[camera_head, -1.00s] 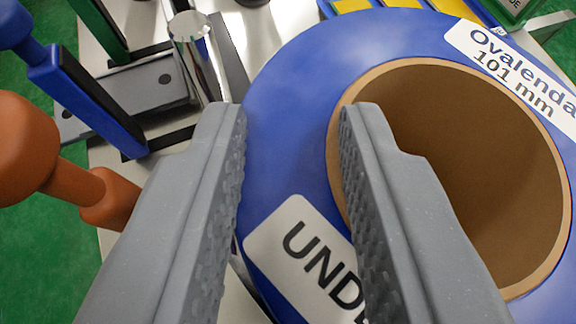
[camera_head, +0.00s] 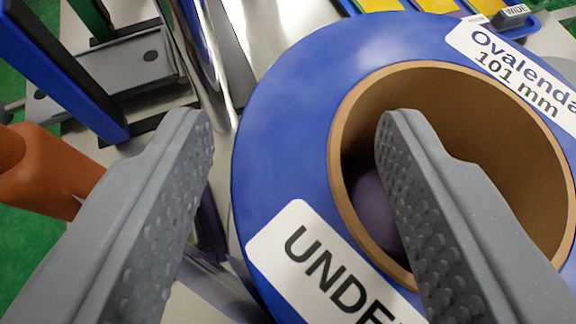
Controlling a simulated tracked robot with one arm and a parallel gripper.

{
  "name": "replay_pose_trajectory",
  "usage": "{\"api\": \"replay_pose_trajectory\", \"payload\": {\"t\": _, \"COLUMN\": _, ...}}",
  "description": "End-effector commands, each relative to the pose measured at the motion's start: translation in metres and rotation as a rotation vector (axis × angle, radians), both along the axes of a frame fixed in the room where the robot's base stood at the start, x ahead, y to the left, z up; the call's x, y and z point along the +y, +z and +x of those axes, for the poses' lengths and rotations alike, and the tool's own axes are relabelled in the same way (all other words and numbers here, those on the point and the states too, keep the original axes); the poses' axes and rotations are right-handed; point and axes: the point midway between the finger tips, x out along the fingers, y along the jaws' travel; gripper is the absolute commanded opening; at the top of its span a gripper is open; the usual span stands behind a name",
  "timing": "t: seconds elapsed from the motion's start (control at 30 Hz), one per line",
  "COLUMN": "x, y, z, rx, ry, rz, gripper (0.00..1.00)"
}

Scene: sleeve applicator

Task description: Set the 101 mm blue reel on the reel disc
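The blue reel (camera_head: 285,130) fills the right half of the view. It has a brown core (camera_head: 500,120) and white labels, one reading "Ovalenda 101 mm". My gripper (camera_head: 290,130) is open across the reel's left wall. The right finger is over the core opening and seems to reach into it. The left finger is outside the rim, with a gap to it. A purple rounded part (camera_head: 375,210) shows inside the core, partly hidden by the right finger. The reel hides what is under it, so I cannot tell how it rests on the disc.
A shiny metal post (camera_head: 203,60) stands close to the reel's left side. Beyond it are a grey bracket (camera_head: 125,75), a blue-black bar (camera_head: 60,70) and an orange part (camera_head: 45,170). Yellow and blue pieces (camera_head: 435,5) and a "WIDE" tag (camera_head: 512,14) lie at the back.

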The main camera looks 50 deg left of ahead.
Motion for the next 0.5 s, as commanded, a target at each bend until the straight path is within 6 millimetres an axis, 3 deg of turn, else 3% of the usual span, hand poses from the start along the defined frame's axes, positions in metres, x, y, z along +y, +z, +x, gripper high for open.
{"api": "replay_pose_trajectory", "payload": {"t": 0.27, "x": -0.005, "y": 0.004, "z": -0.004, "rx": 0.000, "ry": 0.000, "rz": 0.000, "gripper": 0.47}}
{"api": "replay_pose_trajectory", "payload": {"t": 0.5, "x": -0.027, "y": 0.019, "z": -0.025, "rx": 0.002, "ry": -0.001, "rz": -0.001, "gripper": 0.47}}
